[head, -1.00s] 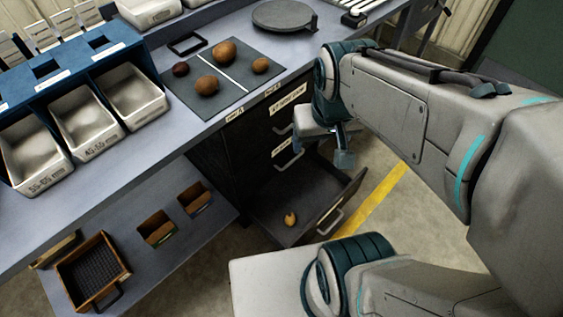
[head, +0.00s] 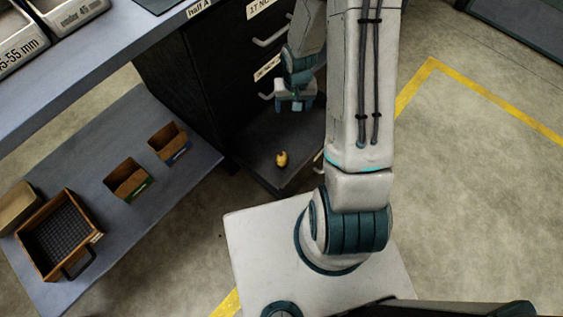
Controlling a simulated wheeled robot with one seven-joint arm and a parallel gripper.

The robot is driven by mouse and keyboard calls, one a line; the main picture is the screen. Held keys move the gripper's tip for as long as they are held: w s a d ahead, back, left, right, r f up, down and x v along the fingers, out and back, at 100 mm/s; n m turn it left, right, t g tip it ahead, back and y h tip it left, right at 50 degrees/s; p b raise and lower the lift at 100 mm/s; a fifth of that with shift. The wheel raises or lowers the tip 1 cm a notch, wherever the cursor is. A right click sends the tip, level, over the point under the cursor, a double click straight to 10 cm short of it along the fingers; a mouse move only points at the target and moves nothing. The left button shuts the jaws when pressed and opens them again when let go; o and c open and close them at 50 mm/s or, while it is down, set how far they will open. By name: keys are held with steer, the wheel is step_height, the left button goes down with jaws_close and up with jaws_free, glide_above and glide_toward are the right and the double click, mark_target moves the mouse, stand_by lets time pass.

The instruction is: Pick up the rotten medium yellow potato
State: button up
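A small yellow potato (head: 282,159) with a dark patch lies on the floor of the open bottom drawer (head: 262,140) of the dark cabinet. My gripper (head: 295,105) hangs above the drawer, fingers pointing down, higher than the potato and apart from it. The two fingers look spread with nothing between them. My arm hides the right part of the drawer.
The cabinet (head: 190,75) rises behind the drawer, with drawer handles (head: 273,37) sticking out near my gripper. A low shelf at left holds a wooden crate (head: 92,238) and small boxes (head: 127,179). The worktop (head: 90,62) is above. Floor at right is clear.

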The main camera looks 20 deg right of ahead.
steer(key=m+y+b, duration=0.1)
steer(key=y+b, duration=0.1)
steer(key=b, duration=0.6)
glide_above(283, 157)
steer(key=shift+g, duration=0.3)
steer(key=f, duration=2.8)
steer(key=shift+s+f, duration=0.15)
steer(key=shift+s, duration=0.25)
steer(key=f+b, duration=0.1)
steer(key=f, duration=0.2)
steer(key=f+b, duration=0.1)
steer(key=f, duration=0.1)
steer(key=shift+w+a+f+b, duration=0.1)
steer(key=shift+w+f+b, duration=0.2)
steer(key=shift+b, duration=0.05)
steer(key=c, duration=1.1)
